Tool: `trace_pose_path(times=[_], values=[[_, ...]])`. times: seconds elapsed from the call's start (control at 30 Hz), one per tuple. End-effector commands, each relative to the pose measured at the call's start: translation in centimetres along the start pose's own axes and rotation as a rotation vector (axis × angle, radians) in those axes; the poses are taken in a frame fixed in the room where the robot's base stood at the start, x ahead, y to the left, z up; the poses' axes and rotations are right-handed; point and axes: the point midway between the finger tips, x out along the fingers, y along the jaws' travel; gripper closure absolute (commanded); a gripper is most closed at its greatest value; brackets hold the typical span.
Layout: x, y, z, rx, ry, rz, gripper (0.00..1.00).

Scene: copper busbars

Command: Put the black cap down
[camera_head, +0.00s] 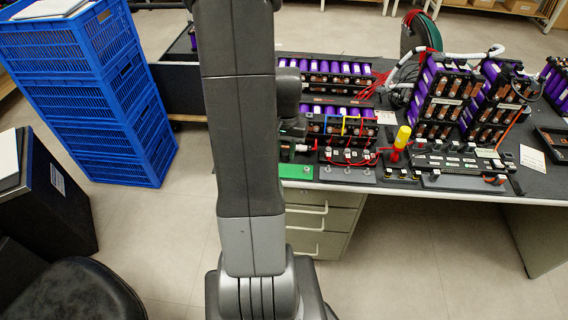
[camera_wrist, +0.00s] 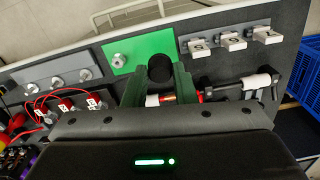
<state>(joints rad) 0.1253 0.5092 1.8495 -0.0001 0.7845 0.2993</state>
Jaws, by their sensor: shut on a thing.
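In the wrist view, my gripper (camera_wrist: 158,77) is shut on a round black cap (camera_wrist: 160,67), held between the two green fingers. The cap appears over the near edge of a green plate (camera_wrist: 140,48); whether it touches the plate cannot be told. A metal stud (camera_wrist: 119,61) stands bare on the plate, left of the cap. In the head view, the green plate (camera_head: 296,171) lies at the table's front edge. My arm hides most of the gripper there, and I cannot make out the cap.
Red-wired terminals (camera_wrist: 68,105) are close by. In the head view, purple battery packs (camera_head: 340,118) and a yellow-handled tool (camera_head: 402,137) crowd the table (camera_head: 340,62).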

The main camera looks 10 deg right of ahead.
Motion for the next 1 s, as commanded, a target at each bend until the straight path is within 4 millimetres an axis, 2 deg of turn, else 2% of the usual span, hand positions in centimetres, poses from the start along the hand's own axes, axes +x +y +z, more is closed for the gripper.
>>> trace_pose_path(times=[0.4, 0.8, 0.83, 0.87, 1.0], values=[[4.6, 0.0, 0.0, 0.000, -0.001, 0.000, 0.90], [5.1, 0.0, -0.1, 0.000, 0.002, -0.001, 0.90], [5.0, 0.0, -0.1, 0.000, 0.002, -0.001, 0.72], [5.0, 0.0, -0.1, 0.000, 0.002, -0.001, 0.66], [5.0, 0.0, -0.1, 0.000, 0.002, -0.001, 0.66]])
